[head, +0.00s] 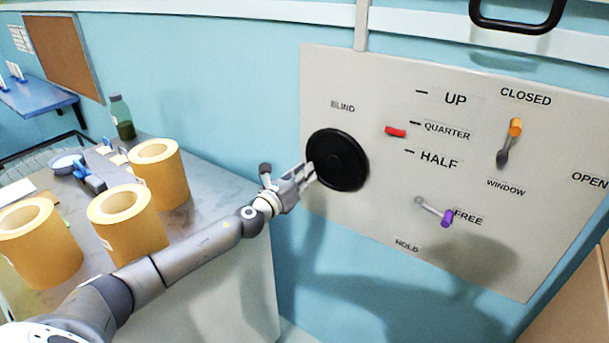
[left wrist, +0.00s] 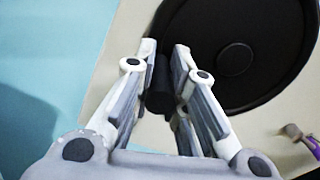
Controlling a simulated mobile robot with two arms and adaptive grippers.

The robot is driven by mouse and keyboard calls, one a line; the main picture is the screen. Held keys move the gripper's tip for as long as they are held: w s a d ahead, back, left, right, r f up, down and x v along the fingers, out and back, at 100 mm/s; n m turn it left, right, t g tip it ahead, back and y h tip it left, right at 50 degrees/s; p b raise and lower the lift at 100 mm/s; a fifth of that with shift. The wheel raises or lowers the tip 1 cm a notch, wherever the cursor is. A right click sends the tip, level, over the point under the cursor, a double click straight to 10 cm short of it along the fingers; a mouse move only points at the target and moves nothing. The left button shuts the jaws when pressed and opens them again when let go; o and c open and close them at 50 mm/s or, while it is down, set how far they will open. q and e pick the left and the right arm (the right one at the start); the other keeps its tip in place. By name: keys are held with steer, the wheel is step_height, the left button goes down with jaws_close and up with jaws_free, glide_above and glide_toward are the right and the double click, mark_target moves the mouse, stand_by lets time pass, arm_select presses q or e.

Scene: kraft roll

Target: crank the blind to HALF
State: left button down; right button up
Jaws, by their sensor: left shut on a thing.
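The black blind crank wheel (head: 338,160) is on the grey wall panel under the word BLIND. My left gripper (head: 308,174) is at the wheel's left edge. In the left wrist view its fingers (left wrist: 165,52) are shut on the wheel's black handle (left wrist: 160,88), with the wheel disc (left wrist: 235,60) behind. The red pointer (head: 395,131) sits slightly below the QUARTER mark (head: 446,130), above the HALF mark (head: 438,159). The UP mark (head: 455,99) is higher. My right gripper is not in view.
An orange-tipped window lever (head: 515,128) points up near CLOSED. A purple-tipped lever (head: 447,217) points toward FREE, with HOLD below. A steel table (head: 200,205) with several kraft rolls (head: 128,220) and a green bottle (head: 122,118) stands left.

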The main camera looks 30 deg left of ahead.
arm_select(q)
steer(key=shift+a+r, duration=0.1)
steer(key=shift+r, duration=0.05)
steer(key=c, duration=1.5)
jaws_free()
steer(key=shift+o, duration=0.6)
steer(key=shift+s+a+f, duration=0.15)
steer(key=shift+f, duration=0.15)
steer(key=shift+s+f, duration=0.15)
steer(key=shift+s, duration=0.2)
steer(key=s, duration=1.1)
steer(key=shift+a+r, duration=0.25)
steer(key=shift+r, duration=0.05)
